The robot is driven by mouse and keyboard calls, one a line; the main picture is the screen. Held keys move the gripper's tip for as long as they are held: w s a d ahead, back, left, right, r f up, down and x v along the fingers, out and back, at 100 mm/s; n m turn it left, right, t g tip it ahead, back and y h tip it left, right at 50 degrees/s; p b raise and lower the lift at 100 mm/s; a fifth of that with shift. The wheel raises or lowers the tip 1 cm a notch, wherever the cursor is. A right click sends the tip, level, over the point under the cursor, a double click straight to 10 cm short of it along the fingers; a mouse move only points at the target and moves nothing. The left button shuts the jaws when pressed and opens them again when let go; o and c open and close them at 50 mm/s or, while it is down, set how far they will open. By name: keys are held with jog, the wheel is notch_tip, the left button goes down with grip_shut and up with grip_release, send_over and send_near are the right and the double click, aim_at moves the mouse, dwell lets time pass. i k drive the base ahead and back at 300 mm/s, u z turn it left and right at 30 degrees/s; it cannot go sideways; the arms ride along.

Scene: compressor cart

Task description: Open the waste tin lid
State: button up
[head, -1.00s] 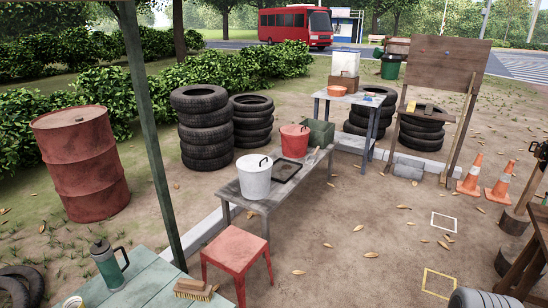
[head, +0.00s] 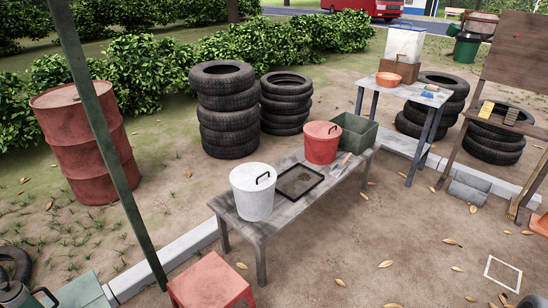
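Two lidded tins stand on a low grey wooden bench (head: 288,216). The white tin (head: 252,200) is near the bench's left end, and its lid lies on top with a dark loop handle (head: 263,177). The red tin (head: 320,150) stands farther along, its red lid also on, with a dark handle on top. I cannot tell which of the two is the waste tin. My gripper is not in view.
A dark shallow tray (head: 300,195) lies between the tins, and a green crate (head: 357,137) sits at the bench's far end. A red stool (head: 209,281) stands before the bench's left end. A green post (head: 107,140) rises at left.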

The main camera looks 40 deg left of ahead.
aim_at(249, 177)
jog(key=u, duration=0.3)
jog(key=i, duration=1.15)
jog(key=u, duration=1.6)
jog(key=i, duration=1.05)
jog(key=u, duration=0.9)
